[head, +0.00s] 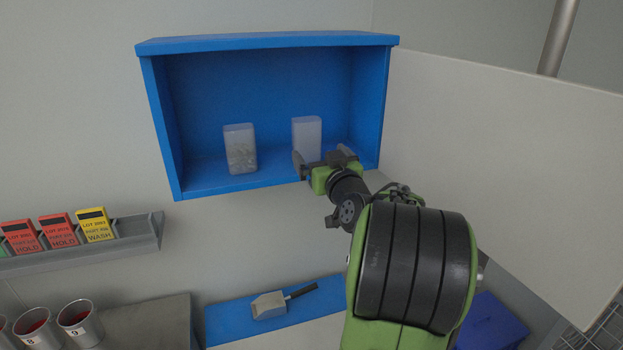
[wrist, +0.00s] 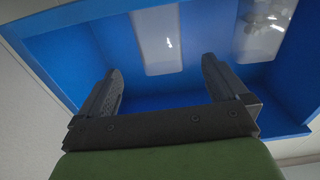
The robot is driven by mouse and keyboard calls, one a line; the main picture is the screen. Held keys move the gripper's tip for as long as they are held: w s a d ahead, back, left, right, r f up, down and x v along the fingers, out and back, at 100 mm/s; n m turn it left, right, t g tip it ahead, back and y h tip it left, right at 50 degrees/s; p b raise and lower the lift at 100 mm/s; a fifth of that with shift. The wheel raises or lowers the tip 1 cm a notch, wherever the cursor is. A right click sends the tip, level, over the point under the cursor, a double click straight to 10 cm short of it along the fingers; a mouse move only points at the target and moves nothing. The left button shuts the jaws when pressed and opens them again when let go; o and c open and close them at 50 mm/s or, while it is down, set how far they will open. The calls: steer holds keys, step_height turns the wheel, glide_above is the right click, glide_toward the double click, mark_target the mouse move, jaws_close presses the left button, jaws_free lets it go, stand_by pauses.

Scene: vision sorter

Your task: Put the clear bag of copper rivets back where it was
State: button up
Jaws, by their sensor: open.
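My gripper (head: 322,160) is open and empty at the front of a blue wall cabinet. A pale translucent bag or container (head: 306,134) stands upright in the cabinet just beyond my fingers. In the wrist view it (wrist: 158,40) lies ahead of the gap between my open fingers (wrist: 160,68), with no clear contact. A second translucent bag or container (head: 240,148), with pale greyish pieces inside, stands to its left; it also shows at the right of the wrist view (wrist: 262,28). I see no copper-coloured contents in either; my gripper hides the nearer one's base in the head view.
The blue cabinet (head: 255,42) has side walls close to my gripper, and a pale panel (head: 500,140) stands to its right. The cabinet floor's left part is free.

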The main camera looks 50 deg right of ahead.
steer(key=s+a+f+n+g+y, duration=0.1)
steer(key=a+f+n+g+y, duration=0.2)
steer(key=a, duration=1.1)
steer(key=a+f+n+g+y, duration=0.25)
steer(key=a+y, duration=0.25)
steer(key=a, duration=0.8)
steer(key=s+a+f+g, duration=0.2)
steer(key=s+a+f, duration=0.2)
steer(key=s, duration=0.5)
steer(key=s+a+f+g+y, duration=0.1)
steer(key=s+a+f+g, duration=0.2)
steer(key=s, duration=0.6)
steer(key=shift+s+a+f, duration=0.25)
steer(key=shift+a+f, duration=0.25)
steer(key=shift+f, duration=0.1)
